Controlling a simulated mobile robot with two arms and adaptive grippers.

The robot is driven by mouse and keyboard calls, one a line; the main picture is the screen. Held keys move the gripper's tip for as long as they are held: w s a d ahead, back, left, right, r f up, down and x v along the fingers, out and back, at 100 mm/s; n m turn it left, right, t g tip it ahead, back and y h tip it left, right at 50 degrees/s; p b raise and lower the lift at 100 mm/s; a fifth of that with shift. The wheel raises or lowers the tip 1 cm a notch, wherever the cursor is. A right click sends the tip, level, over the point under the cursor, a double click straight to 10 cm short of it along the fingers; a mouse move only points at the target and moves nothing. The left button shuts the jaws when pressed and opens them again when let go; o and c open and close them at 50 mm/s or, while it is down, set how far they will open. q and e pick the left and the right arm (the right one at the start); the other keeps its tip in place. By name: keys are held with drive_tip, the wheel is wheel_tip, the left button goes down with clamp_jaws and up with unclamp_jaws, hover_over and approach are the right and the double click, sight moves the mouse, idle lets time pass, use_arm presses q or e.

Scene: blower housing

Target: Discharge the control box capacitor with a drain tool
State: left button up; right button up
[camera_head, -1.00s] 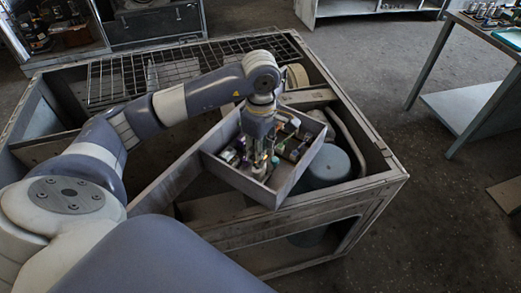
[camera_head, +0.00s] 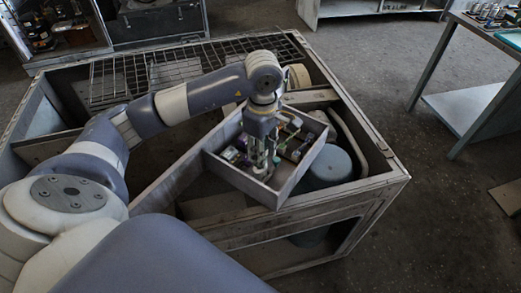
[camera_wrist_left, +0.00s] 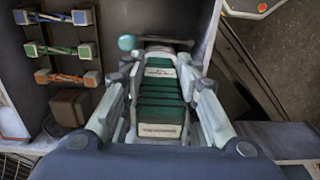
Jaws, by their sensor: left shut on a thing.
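The control box (camera_head: 218,170) is an open grey tray full of small parts, set at an angle on the housing. My left gripper (camera_head: 258,170) points down into it. In the left wrist view my left gripper (camera_wrist_left: 160,95) is shut on a green ribbed block with white ends, which looks like the drain tool (camera_wrist_left: 160,112). A teal ball (camera_wrist_left: 127,42) shows just beyond it. I cannot pick out the capacitor for sure, nor tell whether the tool's tip touches anything. My right gripper is not in view.
The box wall stands close around my left gripper. Wired terminal pairs (camera_wrist_left: 62,50) and a brown block (camera_wrist_left: 70,106) sit to its left in the wrist view. The housing frame (camera_head: 365,188) surrounds a grey cylinder (camera_head: 328,166). A side table (camera_head: 460,105) stands at right, with clear floor between.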

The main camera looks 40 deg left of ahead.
use_arm(q)
drive_tip(key=shift+r+p, duration=1.85)
drive_tip(key=shift+r, duration=1.65)
drive_tip(key=shift+f, duration=0.15)
